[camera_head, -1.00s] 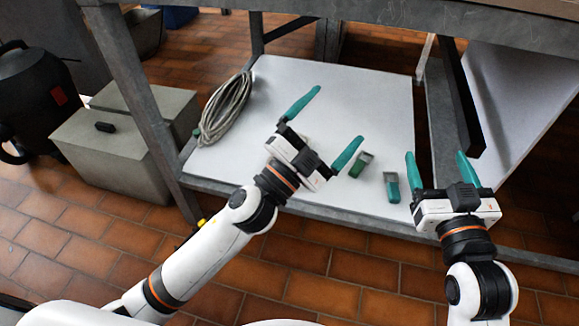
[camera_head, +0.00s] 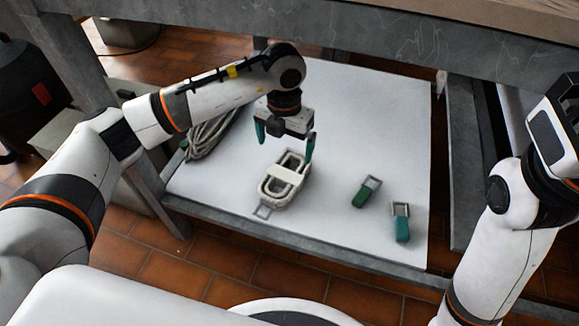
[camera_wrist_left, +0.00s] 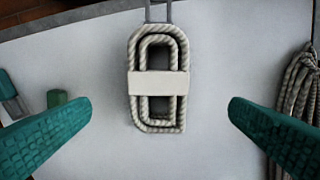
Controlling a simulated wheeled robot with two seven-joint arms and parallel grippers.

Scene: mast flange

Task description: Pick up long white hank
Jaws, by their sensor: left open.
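The long white hank (camera_head: 283,180) is a coil of off-white rope with a pale band around its middle and a metal shackle at its near end. It lies flat on the white shelf board. In the left wrist view the hank (camera_wrist_left: 158,80) lies between my two green fingers, apart from both. My left gripper (camera_head: 284,146) points down above the far end of the hank, open and empty. It also shows in the left wrist view (camera_wrist_left: 160,118). My right arm is at the right edge; its fingertips are not visible.
A grey rope coil (camera_head: 212,134) lies on the board's left side, partly behind my left arm. Two green shackle-like pieces (camera_head: 366,191) (camera_head: 401,222) lie to the right of the hank. The table's top edge (camera_head: 400,50) runs above the shelf.

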